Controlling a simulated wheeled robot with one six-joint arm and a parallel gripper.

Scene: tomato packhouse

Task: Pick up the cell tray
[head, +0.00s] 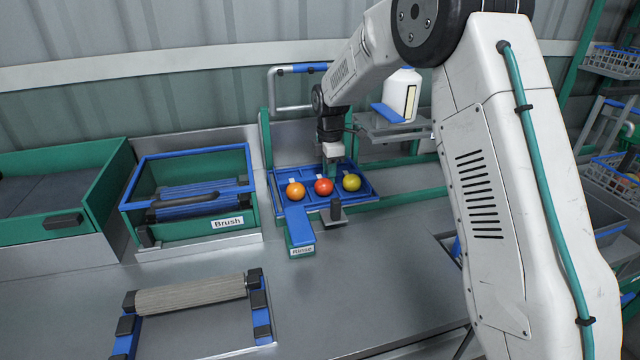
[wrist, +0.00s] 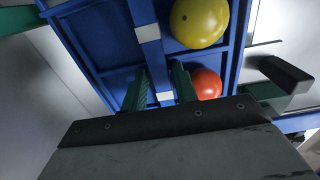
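The cell tray (head: 366,196) is a blue tray at the back of the worktop. Orange (head: 295,190), red (head: 323,187) and yellow-green (head: 351,183) tomatoes lie along its front side. My gripper (head: 332,163) points down over the tray, behind the tomatoes. In the wrist view the tray (wrist: 108,42) fills the upper middle, with the yellow tomato (wrist: 199,20) and red tomato (wrist: 206,84) in it. The green fingers of my gripper (wrist: 161,88) are apart, on either side of a blue bar with white patches. Contact with the bar cannot be told.
A blue block labelled Rinse (head: 300,232) and a dark post (head: 336,211) stand before the tray. The Brush bin (head: 228,223) is to the left. A roller (head: 190,295) lies front left. A white bottle (head: 402,95) stands behind right. The central worktop is clear.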

